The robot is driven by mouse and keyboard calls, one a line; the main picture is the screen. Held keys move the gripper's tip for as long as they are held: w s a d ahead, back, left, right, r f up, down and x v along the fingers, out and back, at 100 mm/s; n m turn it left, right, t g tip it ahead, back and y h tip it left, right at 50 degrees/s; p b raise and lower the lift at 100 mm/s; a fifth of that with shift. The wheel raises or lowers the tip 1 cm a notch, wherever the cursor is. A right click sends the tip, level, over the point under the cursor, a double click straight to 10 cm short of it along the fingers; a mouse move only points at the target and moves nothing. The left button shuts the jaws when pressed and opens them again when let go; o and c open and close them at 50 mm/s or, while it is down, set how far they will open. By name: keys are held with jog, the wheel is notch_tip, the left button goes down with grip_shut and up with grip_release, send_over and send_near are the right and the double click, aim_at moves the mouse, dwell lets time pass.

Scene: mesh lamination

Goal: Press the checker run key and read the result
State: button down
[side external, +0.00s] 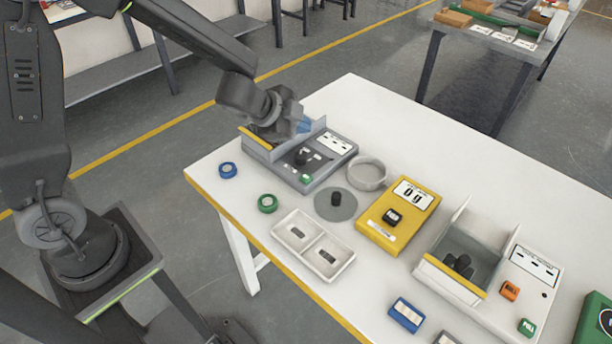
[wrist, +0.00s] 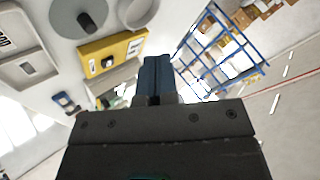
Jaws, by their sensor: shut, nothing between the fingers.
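A grey device (side external: 318,160) with a white display panel showing dashes stands at the table's left end. A small green key (side external: 306,178) is on its front edge, and a dark round part sits in its middle. A second, pale device (side external: 515,285) at the right has a display with dashes, an orange key (side external: 510,291) and a green key (side external: 527,327). I cannot read which is the checker. My gripper (side external: 304,125) is above the rear of the grey device, its blue fingers shut and empty. In the wrist view the blue fingers (wrist: 155,76) are together.
A yellow device (side external: 399,216) reading about 00 stands mid-table, also in the wrist view (wrist: 112,50). Nearby are a grey disc (side external: 325,205) bearing a dark cylinder, a pale ring (side external: 367,173), a white two-part tray (side external: 313,246), and blue (side external: 228,170) and green (side external: 267,203) rolls.

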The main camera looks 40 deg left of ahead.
aim_at(306, 179)
jog(key=shift+w+d+f+m+g+h, duration=0.15)
jog(key=shift+d+f+m+h, duration=0.15)
jog(key=shift+f, duration=0.35)
jog(key=shift+s+d+f+m+g+h, duration=0.1)
jog(key=shift+d+f+m+g+h, duration=0.1)
jog(key=shift+d+f+m, duration=0.3)
jog(key=shift+a+f, duration=0.15)
jog(key=shift+f, duration=0.05)
jog(key=shift+f, duration=4.3)
jog(key=shift+f, duration=0.1)
jog(key=shift+f, duration=0.3)
jog(key=shift+f, duration=0.5)
jog(key=shift+r, duration=0.9)
